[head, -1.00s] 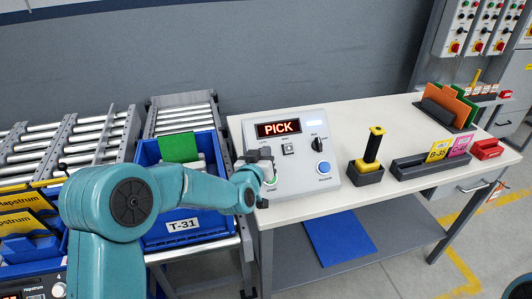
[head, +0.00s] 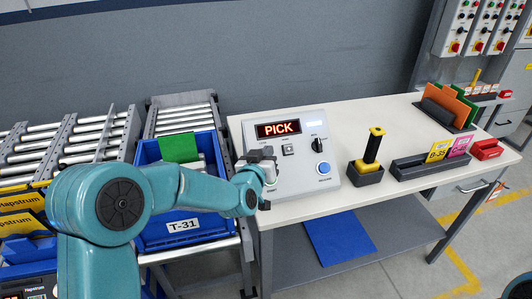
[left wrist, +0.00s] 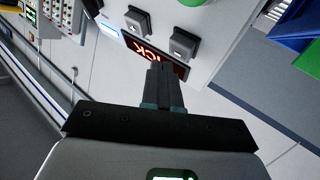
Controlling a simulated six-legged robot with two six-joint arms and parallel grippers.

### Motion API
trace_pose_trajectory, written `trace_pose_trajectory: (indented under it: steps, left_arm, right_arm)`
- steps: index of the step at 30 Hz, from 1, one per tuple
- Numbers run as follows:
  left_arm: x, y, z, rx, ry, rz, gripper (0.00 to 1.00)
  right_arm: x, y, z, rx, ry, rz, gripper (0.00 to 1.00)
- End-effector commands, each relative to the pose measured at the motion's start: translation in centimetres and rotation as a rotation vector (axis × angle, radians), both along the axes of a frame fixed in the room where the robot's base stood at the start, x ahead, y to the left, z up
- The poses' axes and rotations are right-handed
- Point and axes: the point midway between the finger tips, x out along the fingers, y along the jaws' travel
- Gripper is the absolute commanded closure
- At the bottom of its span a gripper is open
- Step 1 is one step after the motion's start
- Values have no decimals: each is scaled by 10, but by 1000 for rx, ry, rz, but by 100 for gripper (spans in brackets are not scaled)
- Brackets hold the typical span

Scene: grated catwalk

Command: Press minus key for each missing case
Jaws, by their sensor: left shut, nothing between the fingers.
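A pale grey control box (head: 310,180) with a red lit display (head: 278,128) reading PICK stands on the table's left end. One square key (head: 287,149) shows below the display; its mark is too small to read. My left gripper (head: 266,155) is shut and empty in front of the box's left side, covering part of its face. In the left wrist view the closed fingers (left wrist: 165,88) overlap the display (left wrist: 150,52). Two square keys, one (left wrist: 137,21) and another (left wrist: 184,44), show beyond the fingertips. Contact with a key cannot be made out. My right gripper is out of view.
A blue tote (head: 185,229) labelled T-31, with a green card (head: 179,147), sits on rollers left of the table. The box also has a blue button (head: 323,168) and black knob (head: 318,145). A yellow-black handle (head: 373,147) and card holders stand to the right.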

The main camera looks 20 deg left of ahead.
Motion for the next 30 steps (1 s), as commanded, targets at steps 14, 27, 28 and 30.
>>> trace_pose_trajectory:
  steps: [14,27,28,30]
  left_arm:
    - [-26,-18,33,0,-1,-1,100]
    - [-27,-18,33,0,-1,0,100]
    - [-27,-18,33,0,-1,0,100]
    - [-27,-18,33,0,-1,0,100]
  right_arm:
    - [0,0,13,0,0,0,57]
    - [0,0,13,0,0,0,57]
    - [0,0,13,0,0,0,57]
    - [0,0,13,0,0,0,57]
